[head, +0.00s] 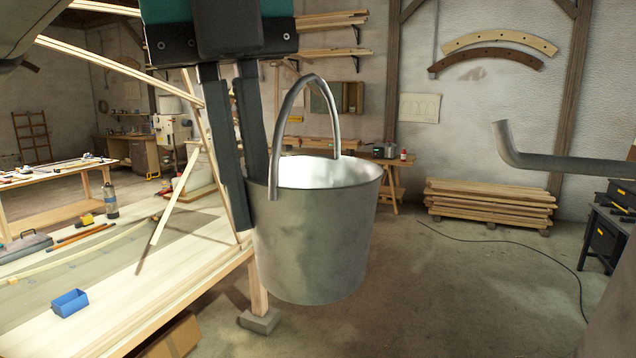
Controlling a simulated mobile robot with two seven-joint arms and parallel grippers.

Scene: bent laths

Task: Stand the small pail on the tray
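The small pail (315,245) is grey metal and hangs upright in the air in the middle of the head view. Its handle (277,130) stands up in an arch over the rim. My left gripper (248,185) reaches down from above at the pail's left rim. One dark finger is outside the wall and the other goes down behind the rim, so the gripper appears shut on the wall. The inner fingertip is hidden. I cannot pick out a tray in this view. My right gripper is not in view.
A pale wooden bench (150,285) at the lower left carries a small blue bin (70,302), tools and long laths. A grey bent pipe (570,165) juts in at the right. Stacked boards (490,205) lie by the back wall. The floor right of the pail is mostly open.

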